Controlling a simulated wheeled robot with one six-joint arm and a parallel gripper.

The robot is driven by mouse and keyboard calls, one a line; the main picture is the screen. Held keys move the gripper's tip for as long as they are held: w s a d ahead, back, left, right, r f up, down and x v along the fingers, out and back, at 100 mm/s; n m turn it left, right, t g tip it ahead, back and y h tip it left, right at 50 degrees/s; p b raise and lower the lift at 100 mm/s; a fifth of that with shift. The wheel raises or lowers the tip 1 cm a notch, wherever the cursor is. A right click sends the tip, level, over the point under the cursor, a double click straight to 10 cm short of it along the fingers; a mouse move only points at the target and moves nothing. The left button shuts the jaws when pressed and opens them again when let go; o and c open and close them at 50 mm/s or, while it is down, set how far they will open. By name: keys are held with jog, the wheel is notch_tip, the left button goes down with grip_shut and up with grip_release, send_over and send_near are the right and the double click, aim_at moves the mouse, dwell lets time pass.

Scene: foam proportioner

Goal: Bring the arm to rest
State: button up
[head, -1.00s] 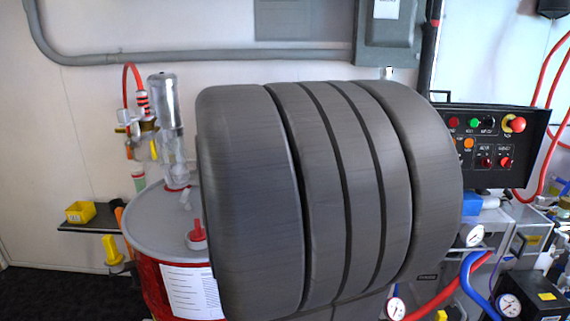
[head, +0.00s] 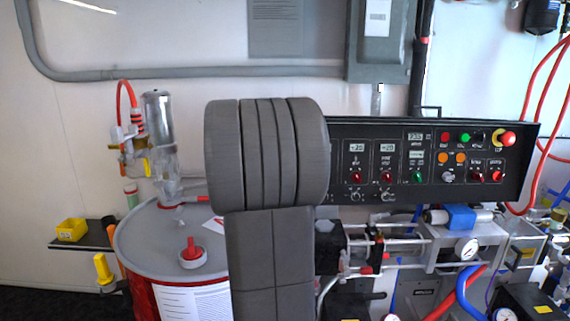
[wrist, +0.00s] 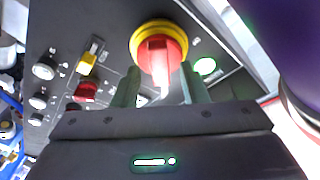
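In the head view my arm's grey, ribbed links stand in the middle, in front of the black control panel's left end. They hide my gripper there. In the wrist view my gripper (wrist: 161,88) shows two dark fingers standing apart with a gap between them. It looks open. A red knob with a yellow ring (wrist: 160,50) lies on the panel face just beyond the fingertips, in line with the gap. I see nothing held. Whether a finger touches the knob is hard to tell.
The control panel (head: 430,195) carries lit displays and several buttons. A red drum (head: 140,245) with a grey lid stands left of my arm, with a clear cylinder (head: 158,120) on it. Hoses, gauges and pipework crowd the lower right. A small shelf (head: 80,243) holds a yellow bin (head: 71,229).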

jog(key=shift+w, duration=0.2)
jog(key=shift+s, duration=0.15)
jog(key=s+a, duration=0.2)
jog(key=s, duration=1.1)
jog(key=w+d+n+t+y+b, duration=0.1)
jog(key=w+n+b, duration=0.3)
jog(key=w+n, duration=0.5)
jog(key=shift+w+d+y, duration=0.6)
jog(key=shift+w+y, duration=0.2)
jog(key=shift+w, duration=1.3)
